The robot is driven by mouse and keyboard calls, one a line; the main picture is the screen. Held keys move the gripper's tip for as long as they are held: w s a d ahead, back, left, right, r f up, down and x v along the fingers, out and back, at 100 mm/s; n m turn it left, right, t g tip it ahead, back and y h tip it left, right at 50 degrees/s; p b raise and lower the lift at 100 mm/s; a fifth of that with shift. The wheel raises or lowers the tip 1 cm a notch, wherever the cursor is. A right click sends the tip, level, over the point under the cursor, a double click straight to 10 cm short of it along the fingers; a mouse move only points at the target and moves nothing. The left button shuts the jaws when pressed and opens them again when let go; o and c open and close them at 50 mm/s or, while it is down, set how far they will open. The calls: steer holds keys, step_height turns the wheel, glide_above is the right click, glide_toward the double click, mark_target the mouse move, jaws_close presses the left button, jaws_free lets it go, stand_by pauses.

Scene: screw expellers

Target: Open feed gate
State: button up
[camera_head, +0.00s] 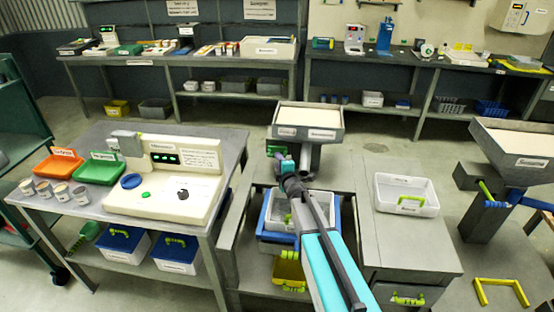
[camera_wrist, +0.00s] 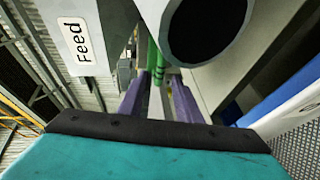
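The screw expeller's grey hopper (camera_head: 311,133) stands at the middle, filled with pale material. A green handle (camera_head: 276,150) shows below it at the left; in the wrist view the green part (camera_wrist: 153,58) lies ahead, beside a dark round spout mouth (camera_wrist: 205,25). A white "Feed" label (camera_wrist: 82,38) is at the upper left there. My gripper (camera_head: 288,168) is just below the hopper at the handle. In the wrist view, my gripper's purple fingers (camera_wrist: 160,88) are apart, with the green part near their tips. I cannot tell whether they touch it.
A second hopper (camera_head: 520,145) with a green handle stands at the right. A white bin (camera_head: 406,194) sits on the cabinet right of my arm. A control console (camera_head: 165,180) with trays and jars is on the left table. A blue-rimmed container (camera_head: 267,218) lies below my arm.

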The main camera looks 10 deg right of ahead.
steer(key=shift+w+a+f, duration=0.1)
steer(key=shift+w+f, duration=0.05)
steer(key=shift+w, duration=0.65)
steer(key=shift+w+a+f, duration=0.1)
steer(key=shift+w+f, duration=0.05)
steer(key=shift+w, duration=0.65)
jaws_close()
